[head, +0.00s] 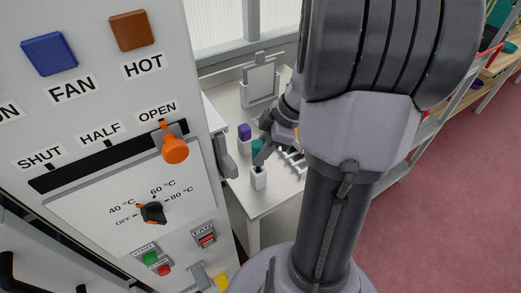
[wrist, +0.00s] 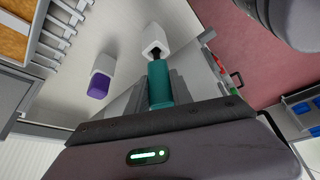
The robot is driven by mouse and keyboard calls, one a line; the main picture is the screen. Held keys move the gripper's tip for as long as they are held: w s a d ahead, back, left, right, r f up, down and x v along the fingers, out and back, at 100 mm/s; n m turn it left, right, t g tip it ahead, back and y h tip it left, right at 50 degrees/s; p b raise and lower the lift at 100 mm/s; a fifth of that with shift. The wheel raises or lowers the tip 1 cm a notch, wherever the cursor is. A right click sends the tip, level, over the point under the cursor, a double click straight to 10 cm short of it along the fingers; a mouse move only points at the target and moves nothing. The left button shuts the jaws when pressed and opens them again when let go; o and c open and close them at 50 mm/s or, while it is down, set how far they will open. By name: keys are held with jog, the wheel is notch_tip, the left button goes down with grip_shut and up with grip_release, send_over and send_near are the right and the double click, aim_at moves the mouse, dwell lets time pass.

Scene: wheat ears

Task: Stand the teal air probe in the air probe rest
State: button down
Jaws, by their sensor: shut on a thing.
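The teal air probe (head: 257,148) is between the fingers of my gripper (head: 265,140), which is shut on it. In the wrist view the teal handle (wrist: 160,84) runs away from the fingers and its dark tip (wrist: 156,55) points at a small white holder (wrist: 155,36), which looks like the air probe rest. In the head view this white rest (head: 258,178) stands near the front edge of the table, directly under the probe. The dark tip is at the rest's opening; I cannot tell how far inside it is.
A purple-topped thing (head: 244,131) stands in another white holder (head: 246,144) close by. A rack with white pegs (head: 293,160) lies to the right. The grey control panel (head: 120,130) with its orange knob stands close on the left. A framed board (head: 261,82) is at the back.

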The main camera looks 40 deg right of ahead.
jog(key=shift+f+b, duration=1.55)
jog(key=shift+f, duration=0.2)
jog(key=c, duration=1.1)
grip_release()
jog(key=shift+r, duration=0.1)
jog(key=shift+o, duration=0.2)
jog(key=p+v, duration=0.7)
jog(key=v, duration=1)
jog(key=shift+r, duration=0.2)
